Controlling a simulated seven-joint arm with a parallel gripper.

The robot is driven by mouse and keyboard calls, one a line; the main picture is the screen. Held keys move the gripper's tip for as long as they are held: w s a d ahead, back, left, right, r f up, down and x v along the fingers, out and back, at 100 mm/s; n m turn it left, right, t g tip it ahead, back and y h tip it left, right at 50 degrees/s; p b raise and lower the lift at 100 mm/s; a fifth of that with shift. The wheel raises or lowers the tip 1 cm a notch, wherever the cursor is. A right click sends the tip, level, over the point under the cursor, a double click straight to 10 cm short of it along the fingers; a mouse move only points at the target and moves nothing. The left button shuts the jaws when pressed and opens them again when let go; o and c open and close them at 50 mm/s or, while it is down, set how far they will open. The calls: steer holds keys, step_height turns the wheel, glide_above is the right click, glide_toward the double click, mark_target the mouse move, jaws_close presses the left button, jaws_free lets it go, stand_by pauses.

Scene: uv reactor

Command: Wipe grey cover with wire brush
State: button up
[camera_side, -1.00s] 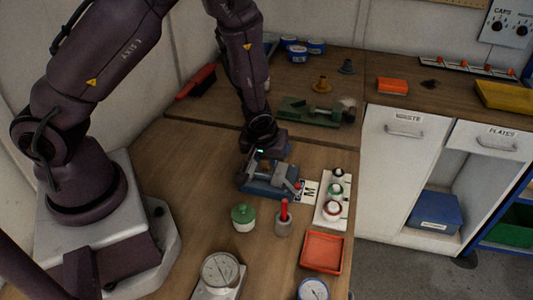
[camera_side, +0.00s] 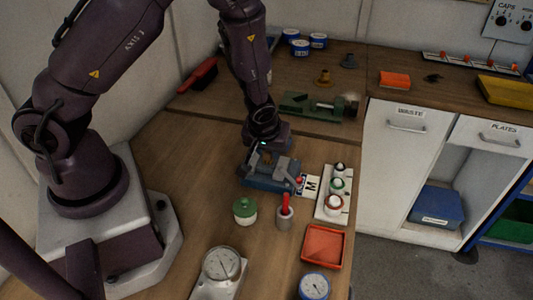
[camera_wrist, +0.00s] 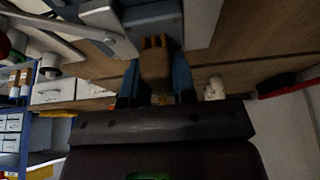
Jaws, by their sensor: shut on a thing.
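My gripper (camera_side: 266,152) points down over a blue vise with grey jaws (camera_side: 270,182) on the wooden bench. In the wrist view my gripper (camera_wrist: 155,82) has its blue fingers shut on a small brown block with yellowish prongs at its far end, apparently the wire brush (camera_wrist: 155,63). The prongs point towards the blue and grey vise body (camera_wrist: 150,22), close to it; I cannot tell whether they touch. Grey parts (camera_wrist: 200,22) flank the blue body. I cannot tell which of them is the grey cover.

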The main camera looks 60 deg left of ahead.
steer(key=shift+w+a, duration=0.3)
steer(key=shift+a, duration=0.15)
steer(key=shift+r, duration=4.1)
steer(key=shift+d, duration=0.1)
